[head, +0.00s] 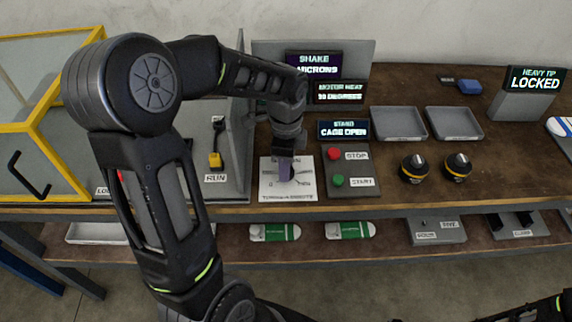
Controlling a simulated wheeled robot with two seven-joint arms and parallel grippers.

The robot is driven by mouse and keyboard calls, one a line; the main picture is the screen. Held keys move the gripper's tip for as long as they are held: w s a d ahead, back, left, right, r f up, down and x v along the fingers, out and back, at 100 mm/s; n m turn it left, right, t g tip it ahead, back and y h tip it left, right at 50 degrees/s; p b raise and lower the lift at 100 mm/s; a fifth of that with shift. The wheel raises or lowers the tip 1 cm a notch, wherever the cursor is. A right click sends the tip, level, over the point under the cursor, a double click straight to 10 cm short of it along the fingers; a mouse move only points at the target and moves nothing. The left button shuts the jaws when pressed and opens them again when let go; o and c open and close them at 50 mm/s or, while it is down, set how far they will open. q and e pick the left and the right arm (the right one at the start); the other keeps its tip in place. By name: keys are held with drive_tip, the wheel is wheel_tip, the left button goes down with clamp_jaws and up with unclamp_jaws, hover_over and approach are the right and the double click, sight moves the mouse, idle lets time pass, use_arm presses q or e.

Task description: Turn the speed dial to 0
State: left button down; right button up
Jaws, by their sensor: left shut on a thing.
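The speed dial's white plate (303,188) lies on the bench in the middle of the head view, with dark printed marks and a line of lettering along its front edge. My left gripper (285,160) points down over the plate's centre and is shut on the dial there. The gripper covers most of the dial, so I cannot read its setting. My right gripper is out of view; only a dark part of my right arm shows at the bottom right.
Right of the plate, a grey panel holds a red STOP button (334,154) and a green START button (338,181). A RUN lever (215,158) stands to the left, beside a yellow-framed cage (88,198). Small screens stand behind. Two black knobs and two grey trays (398,137) sit further right.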

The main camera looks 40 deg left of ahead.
use_arm(q)
drive_tip(key=shift+n, duration=0.5)
drive_tip(key=n+b, duration=0.1)
drive_tip(key=n, duration=0.2)
drive_tip(key=shift+n, duration=0.4)
drive_tip(key=n+b, duration=0.1)
drive_tip(key=n, duration=0.4)
drive_tip(key=shift+d, duration=0.1)
drive_tip(key=n, duration=0.5)
drive_tip(key=shift+d+n+b, duration=0.1)
drive_tip(key=shift+n+b, duration=0.3)
drive_tip(key=shift+n, duration=2.3)
drive_tip(key=c, duration=1)
unclamp_jaws()
drive_tip(key=shift+c, duration=0.2)
drive_tip(key=shift+r, duration=0.1)
